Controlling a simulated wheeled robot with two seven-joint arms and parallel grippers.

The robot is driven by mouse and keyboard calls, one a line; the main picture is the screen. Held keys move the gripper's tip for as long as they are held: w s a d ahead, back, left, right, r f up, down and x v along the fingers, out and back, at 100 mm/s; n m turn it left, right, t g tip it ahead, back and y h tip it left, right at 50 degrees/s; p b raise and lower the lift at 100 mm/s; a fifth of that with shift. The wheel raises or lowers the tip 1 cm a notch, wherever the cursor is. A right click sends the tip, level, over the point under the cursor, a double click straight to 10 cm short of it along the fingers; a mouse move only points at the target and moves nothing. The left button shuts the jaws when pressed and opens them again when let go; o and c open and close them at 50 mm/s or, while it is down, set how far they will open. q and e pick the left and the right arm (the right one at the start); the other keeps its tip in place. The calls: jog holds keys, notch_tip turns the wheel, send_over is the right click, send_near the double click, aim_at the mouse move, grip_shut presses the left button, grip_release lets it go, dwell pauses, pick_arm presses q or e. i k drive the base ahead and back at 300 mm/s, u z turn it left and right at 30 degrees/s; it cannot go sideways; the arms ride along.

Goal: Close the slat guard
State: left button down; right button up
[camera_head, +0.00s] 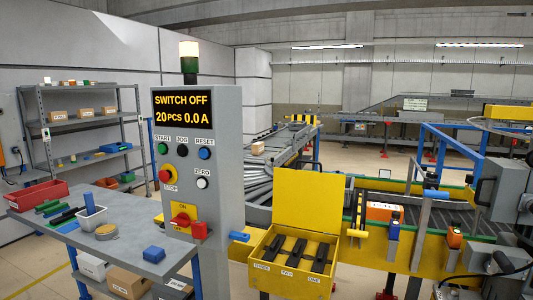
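No part marked as the slat guard can be read in the view. A yellow box (264,269) stands at the front centre, with its yellow lid (305,207) raised upright. Several black slat-like pieces (297,250) lie inside, above labels reading THREE, TWO and ONE. Right of it runs a conveyor with a yellow side rail (372,251). A grey upright post with a blue handle (436,194) stands at this rail. I cannot tell whether that handle belongs to the guard. Neither of my grippers shows in the view.
A grey control cabinet (220,160) stands left of the box; its display reads SWITCH OFF, 20 PCS, 0.0 A. A red switch (182,219) is on its front. A grey worktable (125,245) holds a red bin and small parts. Grey machinery (505,190) crowds the right edge.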

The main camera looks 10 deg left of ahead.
aim_at(311, 201)
jog(key=u, duration=0.25)
jog(key=i, duration=0.95)
jog(key=z, duration=0.2)
